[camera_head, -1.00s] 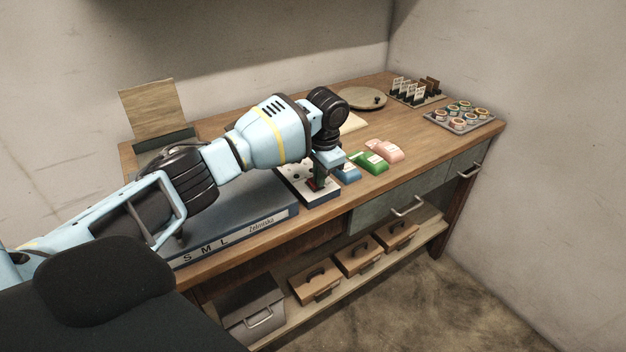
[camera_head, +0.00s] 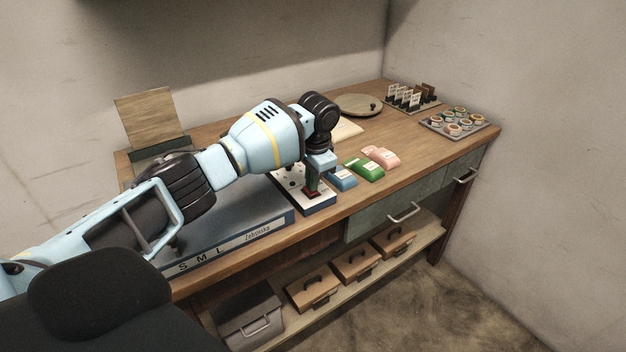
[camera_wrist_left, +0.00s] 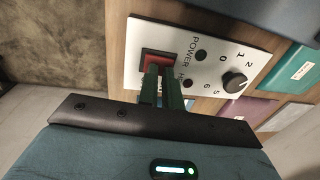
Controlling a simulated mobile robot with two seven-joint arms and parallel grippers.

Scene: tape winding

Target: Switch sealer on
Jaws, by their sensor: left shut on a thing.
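The sealer's white control panel (camera_head: 322,207) is at the front of the bench, under my left gripper (camera_head: 313,190). In the left wrist view the panel (camera_wrist_left: 213,42) shows a red power switch (camera_wrist_left: 157,58) marked POWER, a black numbered knob (camera_wrist_left: 234,80) and two small dark round lights. My left gripper (camera_wrist_left: 160,80) points down at the switch, with its narrow green fingers close together at the red part. It is shut on the switch, whose contact side the fingers partly hide. I cannot tell whether the switch is on. My right gripper is out of view.
A blue box marked S M L (camera_head: 230,243) lies left of the panel, under my arm. Blue (camera_head: 341,178), green (camera_head: 364,169) and pink (camera_head: 382,157) items sit right of it. A tray of round rolls (camera_head: 460,121) is at the far right.

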